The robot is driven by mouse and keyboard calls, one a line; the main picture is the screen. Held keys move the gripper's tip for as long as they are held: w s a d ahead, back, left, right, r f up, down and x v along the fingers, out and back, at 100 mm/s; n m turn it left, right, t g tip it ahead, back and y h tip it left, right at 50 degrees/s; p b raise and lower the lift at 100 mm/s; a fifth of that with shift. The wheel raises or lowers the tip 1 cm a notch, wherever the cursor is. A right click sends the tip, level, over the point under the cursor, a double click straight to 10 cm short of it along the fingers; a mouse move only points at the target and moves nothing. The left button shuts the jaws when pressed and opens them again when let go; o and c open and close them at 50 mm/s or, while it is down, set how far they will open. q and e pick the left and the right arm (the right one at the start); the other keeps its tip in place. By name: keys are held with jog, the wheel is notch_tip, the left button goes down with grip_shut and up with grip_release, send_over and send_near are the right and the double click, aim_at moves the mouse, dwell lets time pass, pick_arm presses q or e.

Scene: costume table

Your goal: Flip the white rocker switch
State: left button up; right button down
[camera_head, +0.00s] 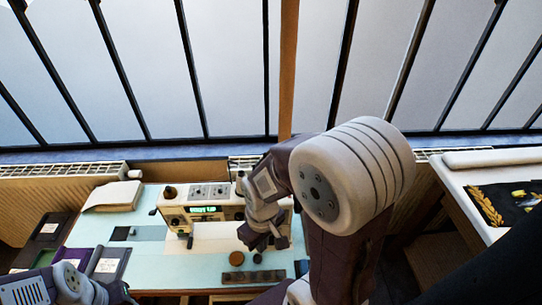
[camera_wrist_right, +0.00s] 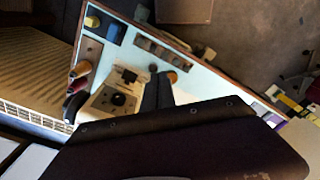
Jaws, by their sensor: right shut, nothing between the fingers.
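A cream machine (camera_head: 174,212) with a green lit display and dark knobs stands on the pale blue table. In the right wrist view, the machine (camera_wrist_right: 101,102) shows a dark round dial, left of my fingers. I cannot make out a white rocker switch in either view; my right arm hides part of the machine. My right gripper (camera_head: 264,243) is shut and empty, over the machine's right front part. In the right wrist view, its dark fingers (camera_wrist_right: 157,88) are together. My left arm shows at the lower left; its fingers are not clear.
A dark block strip (camera_head: 252,276) and a brown round piece (camera_head: 236,258) lie in front of the machine. A side table (camera_head: 480,175) stands at the right. Windows are behind.

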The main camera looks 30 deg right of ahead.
jog(key=w+d+r+n+p, duration=0.2)
jog(key=w+r+n, duration=0.3)
jog(key=w+r, duration=0.15)
jog(key=w+d+r+n+p, duration=0.2)
jog(key=w+d+r+n, duration=0.1)
jog(key=w+r+n, duration=0.3)
jog(key=w+d+r+p, duration=0.1)
jog(key=w+d+p, duration=0.1)
jog(key=d, duration=0.5)
jog(key=w+d+r+m+p, duration=0.1)
jog(key=w+d+p, duration=0.1)
jog(key=d, duration=0.6)
jog(key=shift+w+r+g+p, duration=0.15)
jog(key=shift+w+g+p, duration=0.2)
jog(key=shift+w, duration=0.25)
jog(key=shift+a, duration=0.1)
